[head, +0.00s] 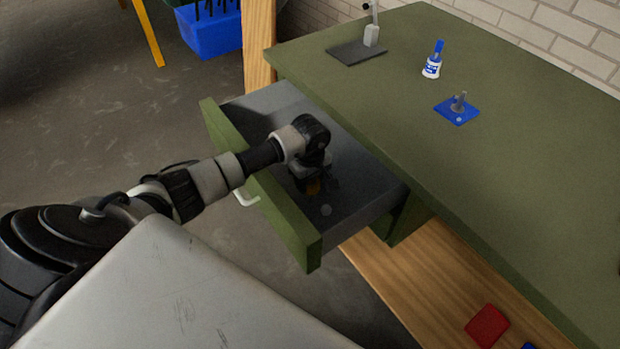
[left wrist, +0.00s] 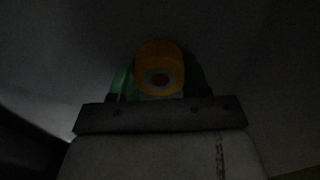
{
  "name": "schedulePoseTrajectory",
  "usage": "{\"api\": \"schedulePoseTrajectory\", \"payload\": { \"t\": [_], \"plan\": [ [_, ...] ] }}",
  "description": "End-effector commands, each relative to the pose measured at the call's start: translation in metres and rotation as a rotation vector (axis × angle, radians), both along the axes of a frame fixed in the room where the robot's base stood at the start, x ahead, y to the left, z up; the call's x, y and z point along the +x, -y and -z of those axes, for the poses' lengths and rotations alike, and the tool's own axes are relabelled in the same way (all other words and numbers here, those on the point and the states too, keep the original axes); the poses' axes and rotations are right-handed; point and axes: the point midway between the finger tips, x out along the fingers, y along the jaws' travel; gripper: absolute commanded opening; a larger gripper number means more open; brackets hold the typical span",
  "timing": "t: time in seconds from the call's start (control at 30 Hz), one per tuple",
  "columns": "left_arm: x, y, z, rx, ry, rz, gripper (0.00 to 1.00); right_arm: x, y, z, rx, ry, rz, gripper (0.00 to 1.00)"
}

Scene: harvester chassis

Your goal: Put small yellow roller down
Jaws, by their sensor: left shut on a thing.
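The small yellow roller (left wrist: 158,62) shows in the left wrist view as an orange-yellow ring with a pale centre and a dark hole, between the fingers of my left gripper (left wrist: 160,88). In the head view a bit of the roller (head: 313,187) shows below my left gripper (head: 308,184), which points down inside the open drawer (head: 262,197). The gripper is shut on the roller. Whether the roller touches the drawer floor I cannot tell. My right gripper is not in view.
The drawer hangs open from a green workbench (head: 520,170). On the bench are a blue and white bottle (head: 432,62), a blue plate (head: 457,111) and a dark flat plate (head: 352,53). A red piece (head: 487,325) lies on the lower wooden shelf.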

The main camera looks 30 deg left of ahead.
Motion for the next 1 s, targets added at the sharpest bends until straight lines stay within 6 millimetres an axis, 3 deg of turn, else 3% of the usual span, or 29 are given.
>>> {"api": "schedulePoseTrajectory", "payload": {
  "t": [0.3,0.33,0.47,0.77,0.87,1.0],
  "plan": [
    [0.001,0.000,0.004,0.000,0.002,0.000,0.23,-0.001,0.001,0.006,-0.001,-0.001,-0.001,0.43],
    [0.001,0.000,0.002,-0.001,0.002,0.000,0.52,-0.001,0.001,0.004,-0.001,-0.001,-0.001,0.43],
    [0.001,0.000,0.002,-0.001,0.002,0.000,0.72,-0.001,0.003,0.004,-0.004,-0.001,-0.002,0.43],
    [0.000,0.000,0.000,0.000,0.001,0.000,0.73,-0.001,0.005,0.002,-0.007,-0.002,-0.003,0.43],
    [0.001,-0.001,-0.006,0.001,0.004,0.000,0.73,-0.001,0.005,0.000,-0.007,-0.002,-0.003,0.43],
    [0.001,-0.001,-0.030,0.002,0.006,0.002,0.73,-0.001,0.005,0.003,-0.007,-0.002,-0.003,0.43]
  ]
}}
